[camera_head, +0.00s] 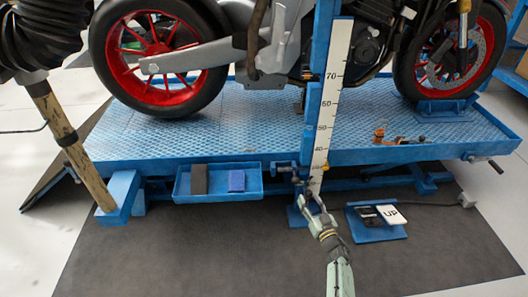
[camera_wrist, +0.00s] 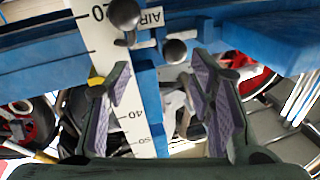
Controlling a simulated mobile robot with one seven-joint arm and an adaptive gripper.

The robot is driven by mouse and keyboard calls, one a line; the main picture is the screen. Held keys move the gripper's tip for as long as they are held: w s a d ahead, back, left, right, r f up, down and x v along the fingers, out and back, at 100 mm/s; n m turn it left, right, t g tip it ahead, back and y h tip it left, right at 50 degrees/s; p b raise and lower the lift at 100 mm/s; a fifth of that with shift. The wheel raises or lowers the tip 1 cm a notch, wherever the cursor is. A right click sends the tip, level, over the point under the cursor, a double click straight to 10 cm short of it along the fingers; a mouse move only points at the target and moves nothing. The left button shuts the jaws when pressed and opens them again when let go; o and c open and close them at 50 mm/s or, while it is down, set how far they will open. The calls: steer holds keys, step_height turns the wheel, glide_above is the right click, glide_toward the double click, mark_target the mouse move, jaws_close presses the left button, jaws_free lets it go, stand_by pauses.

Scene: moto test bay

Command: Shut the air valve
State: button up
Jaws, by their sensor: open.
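A label reading "AIR" (camera_wrist: 150,18) shows upside-down or turned in the wrist view, on the blue lift frame. Next to it is a black ball knob (camera_wrist: 124,14) on a short metal lever, which appears to be the air valve's handle. A second dark round knob (camera_wrist: 175,52) sits just below and right. In the head view these fittings are small and partly hidden by my arm. My gripper (camera_wrist: 160,82) is open, its purple-padded fingers spread and nothing visibly held between them. In the head view my gripper (camera_head: 314,196) is low at the lift's front edge, near the ruler's foot.
A white ruler scale (camera_head: 334,95) stands upright on a blue post. A blue tray (camera_head: 219,195) hangs left of it; a pedal box marked "UP" (camera_head: 380,234) lies on the floor to the right. The motorcycle's wheel (camera_head: 160,55) stands on the blue platform (camera_head: 230,115).

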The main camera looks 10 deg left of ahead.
steer(key=w+a+r+n+y+b, duration=0.1)
steer(key=w+a+r+n+y, duration=0.1)
steer(key=a+r, duration=0.7)
steer(key=w+a+r+n+y+b, duration=0.1)
steer(key=w+a+r+n+y, duration=0.1)
steer(key=a+r, duration=0.7)
steer(key=shift+a+r, duration=0.15)
steer(key=shift+a, duration=0.55)
